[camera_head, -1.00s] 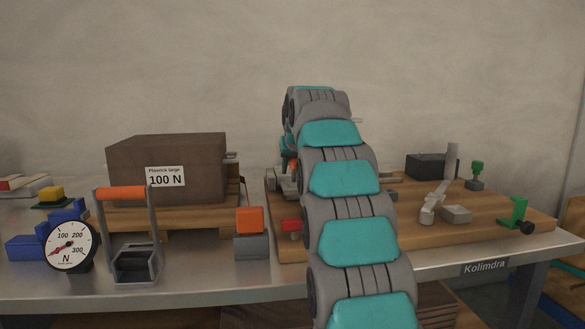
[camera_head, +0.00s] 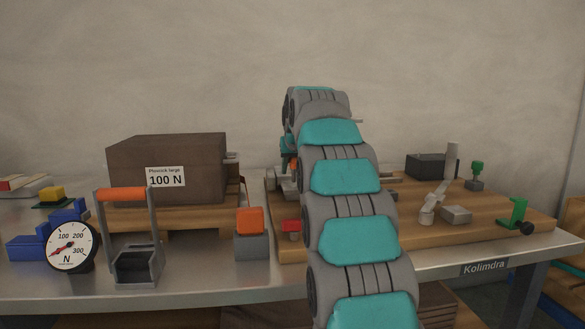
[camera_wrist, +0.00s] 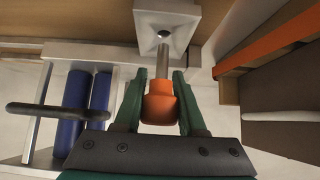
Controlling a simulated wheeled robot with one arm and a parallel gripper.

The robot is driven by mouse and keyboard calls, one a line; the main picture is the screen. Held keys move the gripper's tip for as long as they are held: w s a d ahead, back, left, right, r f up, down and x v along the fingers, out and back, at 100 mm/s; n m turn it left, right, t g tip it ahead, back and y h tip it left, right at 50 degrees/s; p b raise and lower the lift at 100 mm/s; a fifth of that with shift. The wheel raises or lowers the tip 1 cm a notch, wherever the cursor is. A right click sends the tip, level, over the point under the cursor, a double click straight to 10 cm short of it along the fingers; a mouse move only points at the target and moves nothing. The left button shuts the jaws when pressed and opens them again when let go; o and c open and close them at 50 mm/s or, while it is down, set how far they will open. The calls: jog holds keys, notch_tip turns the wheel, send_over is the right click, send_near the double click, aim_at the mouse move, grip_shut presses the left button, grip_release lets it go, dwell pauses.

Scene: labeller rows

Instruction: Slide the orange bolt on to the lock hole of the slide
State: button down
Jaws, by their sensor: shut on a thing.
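The orange bolt (camera_wrist: 160,103) has a rounded orange knob on a thin metal rod. In the wrist view, my gripper (camera_wrist: 160,80) has its green fingers on both sides of the knob and is shut on it. The rod runs up to a pale block (camera_wrist: 187,19), and its far end meets a dark round spot there. I cannot tell how deep the rod sits in it. In the head view, my arm hides most of the gripper and the slide.
A brown box marked 100 N (camera_head: 165,180) stands left of my arm. In front are a dial gauge (camera_head: 72,245), an orange-handled frame (camera_head: 138,275) and an orange-topped block (camera_head: 251,246). Blue cylinders (camera_wrist: 74,103) lie left of the gripper. A wooden board (camera_head: 390,232) carries several small fixtures.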

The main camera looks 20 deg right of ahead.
aim_at(294, 167)
jog(key=shift+f+b, duration=0.7)
jog(key=shift+f, duration=0.6)
jog(key=shift+r, duration=0.25)
jog(key=shift+r+p, duration=0.65)
jog(key=shift+r, duration=0.05)
jog(key=shift+f, duration=0.9)
dwell(1.5)
jog(key=shift+c, duration=2)
grip_release()
jog(key=shift+f, duration=0.1)
jog(key=shift+s+b, duration=0.1)
jog(key=shift+b, duration=0.2)
jog(key=v, duration=0.8)
